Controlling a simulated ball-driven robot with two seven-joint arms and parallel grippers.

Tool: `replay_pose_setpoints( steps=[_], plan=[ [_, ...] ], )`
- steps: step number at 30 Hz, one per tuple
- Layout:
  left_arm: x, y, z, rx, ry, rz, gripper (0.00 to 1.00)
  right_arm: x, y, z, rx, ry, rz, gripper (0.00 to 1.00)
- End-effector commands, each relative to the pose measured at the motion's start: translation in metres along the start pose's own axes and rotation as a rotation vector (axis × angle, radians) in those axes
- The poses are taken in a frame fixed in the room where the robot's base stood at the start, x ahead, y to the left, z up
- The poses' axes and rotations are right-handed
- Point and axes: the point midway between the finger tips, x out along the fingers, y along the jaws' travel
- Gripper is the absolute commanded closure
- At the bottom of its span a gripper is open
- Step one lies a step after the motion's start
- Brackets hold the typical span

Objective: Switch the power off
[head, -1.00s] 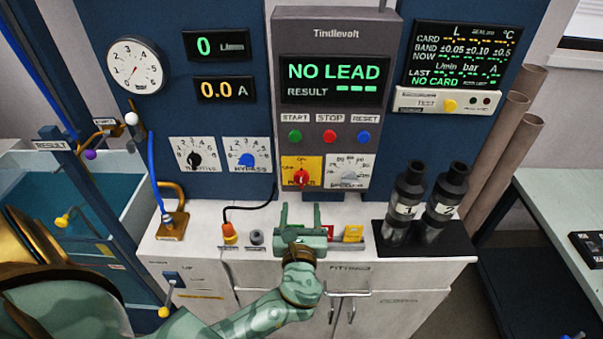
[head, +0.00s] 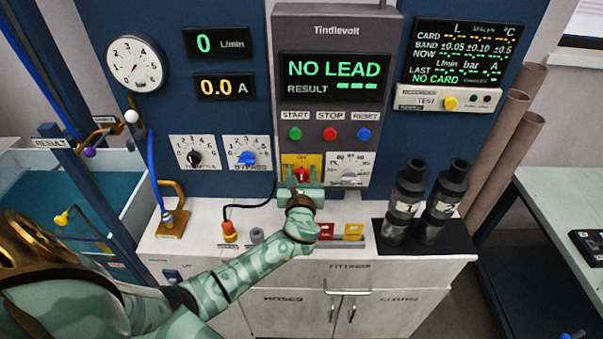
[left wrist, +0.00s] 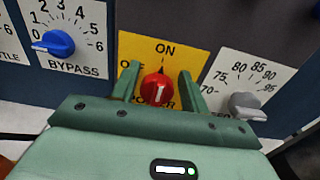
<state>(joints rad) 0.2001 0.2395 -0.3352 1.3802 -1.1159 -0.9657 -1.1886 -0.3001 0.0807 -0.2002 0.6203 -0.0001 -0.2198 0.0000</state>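The red power knob (left wrist: 158,90) sits on a yellow plate (left wrist: 165,48) marked ON at the top and OFF at the left, the latter partly hidden by a finger. Its white mark stands about upright, towards ON. In the head view the knob (head: 301,175) shows low on the Tindlevolt panel. My left gripper (head: 300,180) is open in front of it, with one finger at each side of the knob. In the left wrist view small gaps show between the fingers and the knob. My right gripper is not in view.
The bypass knob (left wrist: 58,42) is left of the plate and a grey knob (left wrist: 246,104) close on its right. The bench top (head: 200,215) below holds an orange-tipped plug (head: 229,230), red and yellow blocks, and two dark cylinders (head: 406,195) at the right.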

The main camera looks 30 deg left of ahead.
Motion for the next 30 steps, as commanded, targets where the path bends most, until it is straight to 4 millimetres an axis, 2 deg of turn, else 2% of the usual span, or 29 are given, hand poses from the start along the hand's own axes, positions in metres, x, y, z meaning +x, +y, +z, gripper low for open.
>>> replay_pose_setpoints(
  steps=[1,3,17,23,30],
  plan=[
    [0.000,0.000,0.000,0.000,0.000,0.000,0.70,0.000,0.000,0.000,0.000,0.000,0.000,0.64],
    [0.000,0.000,0.000,0.000,0.000,0.000,0.88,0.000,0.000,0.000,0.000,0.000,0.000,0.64],
    [-0.001,0.001,-0.002,-0.063,0.001,0.001,0.88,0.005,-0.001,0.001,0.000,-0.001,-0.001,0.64],
    [-0.001,0.004,-0.004,-0.184,0.002,0.000,0.89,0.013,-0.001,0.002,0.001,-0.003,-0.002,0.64],
    [-0.001,0.007,-0.006,-0.403,0.003,0.000,0.89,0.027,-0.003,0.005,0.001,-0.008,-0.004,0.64]
  ],
)
